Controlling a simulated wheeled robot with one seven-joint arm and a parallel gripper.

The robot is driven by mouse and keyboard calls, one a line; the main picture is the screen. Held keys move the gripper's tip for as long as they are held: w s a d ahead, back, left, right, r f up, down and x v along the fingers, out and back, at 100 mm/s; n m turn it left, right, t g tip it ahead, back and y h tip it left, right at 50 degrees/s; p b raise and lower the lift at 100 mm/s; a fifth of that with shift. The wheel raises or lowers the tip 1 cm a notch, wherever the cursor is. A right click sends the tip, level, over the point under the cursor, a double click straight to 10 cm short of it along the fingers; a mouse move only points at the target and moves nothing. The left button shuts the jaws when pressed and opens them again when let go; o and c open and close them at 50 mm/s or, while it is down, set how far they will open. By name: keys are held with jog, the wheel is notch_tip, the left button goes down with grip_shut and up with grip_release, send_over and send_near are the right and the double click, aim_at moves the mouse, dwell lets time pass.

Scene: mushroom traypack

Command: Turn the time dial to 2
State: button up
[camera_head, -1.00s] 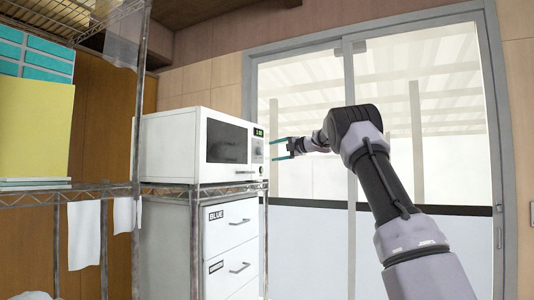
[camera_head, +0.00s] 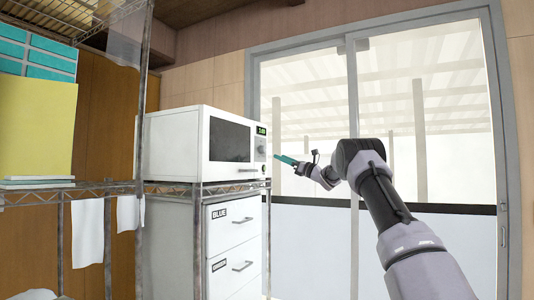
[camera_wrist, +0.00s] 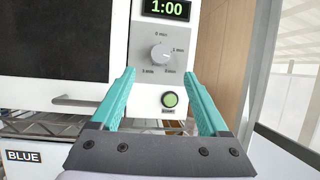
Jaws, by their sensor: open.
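The time dial (camera_wrist: 161,54) is a grey knob on the microwave's white front panel, with printed minute labels around it. The display (camera_wrist: 166,8) above it reads 1:00. A green start button (camera_wrist: 170,99) sits below the dial. The microwave (camera_head: 178,146) stands on a wire shelf in the head view. My gripper (camera_wrist: 159,80) is open and empty, its teal fingers pointing at the panel, with the dial and button seen between and beyond them. In the head view, my gripper (camera_head: 283,160) is close to the panel's right side; contact with the dial does not show.
White drawers (camera_head: 232,235) with labels stand below the microwave. A wire rack (camera_head: 60,193) with a yellow box (camera_head: 38,125) and teal boxes is at the left. A sliding glass door (camera_head: 300,120) is behind my arm. The microwave door has a handle (camera_wrist: 75,101).

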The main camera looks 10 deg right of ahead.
aim_at(265, 150)
jog(key=x, duration=0.9)
jog(key=shift+w+a, duration=0.1)
jog(key=shift+a, duration=0.05)
grip_shut()
